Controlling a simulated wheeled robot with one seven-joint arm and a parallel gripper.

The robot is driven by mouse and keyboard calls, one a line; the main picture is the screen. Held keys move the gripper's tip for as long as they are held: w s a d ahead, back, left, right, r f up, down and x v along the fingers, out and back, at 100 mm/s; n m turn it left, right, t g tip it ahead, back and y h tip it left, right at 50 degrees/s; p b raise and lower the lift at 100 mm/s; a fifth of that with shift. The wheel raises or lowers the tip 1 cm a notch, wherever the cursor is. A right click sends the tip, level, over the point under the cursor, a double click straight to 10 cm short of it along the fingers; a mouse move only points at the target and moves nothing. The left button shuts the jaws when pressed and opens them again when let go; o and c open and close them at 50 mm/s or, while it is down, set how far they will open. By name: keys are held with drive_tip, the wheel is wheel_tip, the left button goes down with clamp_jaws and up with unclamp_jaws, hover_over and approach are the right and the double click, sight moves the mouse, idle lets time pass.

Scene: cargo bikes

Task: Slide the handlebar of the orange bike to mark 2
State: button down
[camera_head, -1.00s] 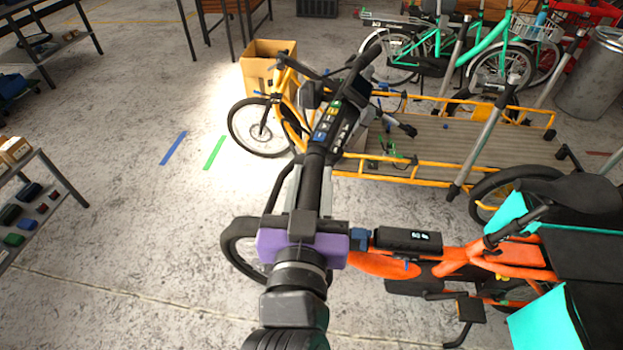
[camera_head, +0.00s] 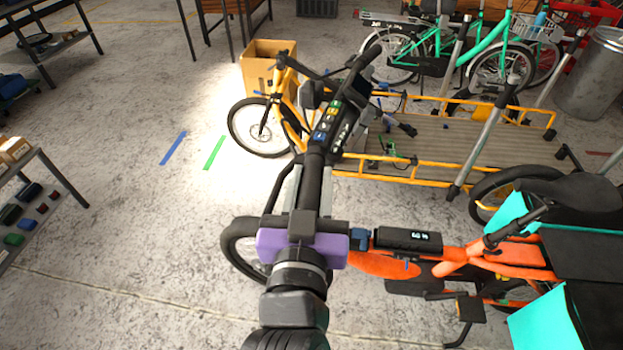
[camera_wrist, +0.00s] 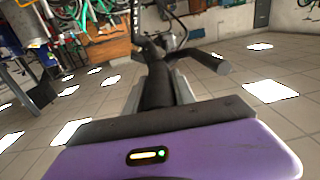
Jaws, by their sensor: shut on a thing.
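The orange bike (camera_head: 375,264) stands at the lower right in the head view, with its front end near my gripper. Its black handlebar (camera_head: 312,168) runs from my gripper up and to the right; in the wrist view its dark tube (camera_wrist: 158,85) points away from me. My gripper (camera_head: 298,195), with a purple body, is shut on the handlebar's near part. In the wrist view its grey fingers (camera_wrist: 160,92) flank the tube. A small panel with coloured labels (camera_head: 329,122) sits by the bar; I cannot read which one is mark 2.
A yellow cargo bike (camera_head: 440,168) stands just beyond, with a cardboard box (camera_head: 266,66) behind its front wheel. Green bikes (camera_head: 432,45) and a metal bin (camera_head: 597,75) are at the back right. A shelf (camera_head: 55,180) is at the left.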

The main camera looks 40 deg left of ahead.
drive_tip(key=f+b, duration=0.1)
drive_tip(key=b, duration=0.1)
drive_tip(key=a+f+b, duration=0.1)
drive_tip(key=f+b, duration=0.1)
drive_tip(key=s+f+b, duration=0.1)
drive_tip(key=f+b, duration=0.1)
drive_tip(key=shift+a+f, duration=0.2)
drive_tip(key=c, duration=1)
unclamp_jaws()
drive_tip(key=shift+c, duration=0.2)
drive_tip(key=b+v, duration=0.1)
drive_tip(key=v, duration=0.6)
drive_tip(key=shift+s+d+b, duration=0.25)
drive_tip(key=shift+s+b, duration=0.05)
